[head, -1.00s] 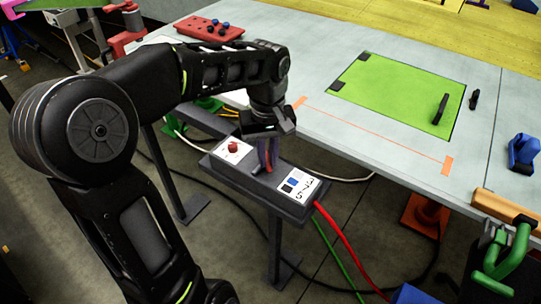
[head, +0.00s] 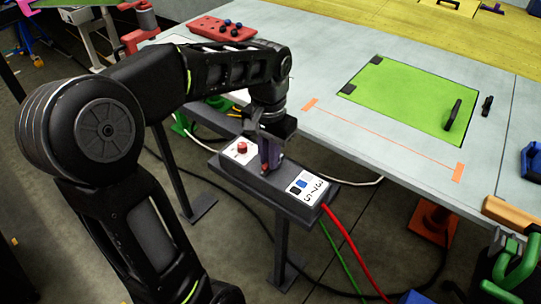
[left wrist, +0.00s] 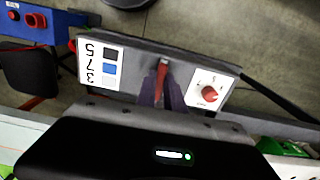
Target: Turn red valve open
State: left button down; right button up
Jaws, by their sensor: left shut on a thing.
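A grey control box (head: 230,172) stands on a post beside the table. The red valve lever (left wrist: 162,72) rises from its middle, between a round red knob (left wrist: 209,94) on a white dial plate and a white label panel (left wrist: 97,62). My left gripper (left wrist: 161,95) reaches down from above and is shut on the red lever, with its purple-grey fingers on either side. In the head view the gripper (head: 270,155) hides most of the lever, and only a bit of red shows at the fingertips. My right gripper is not in view.
The worktable (head: 330,130) with a green mat (head: 410,100) lies just beyond the box. A red hose (head: 345,240) and a green cable run from the box's right end. A red tray (head: 222,29) and an orange-handled tool (head: 508,212) lie at the table's edges.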

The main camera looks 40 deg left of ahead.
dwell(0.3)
pick_arm(q)
jog(key=c, duration=1.4)
grip_release()
jog(key=shift+c, duration=0.2)
notch_tip(320, 180, up, 8)
jog(key=shift+f+p, duration=0.1)
jog(key=shift+p, duration=0.2)
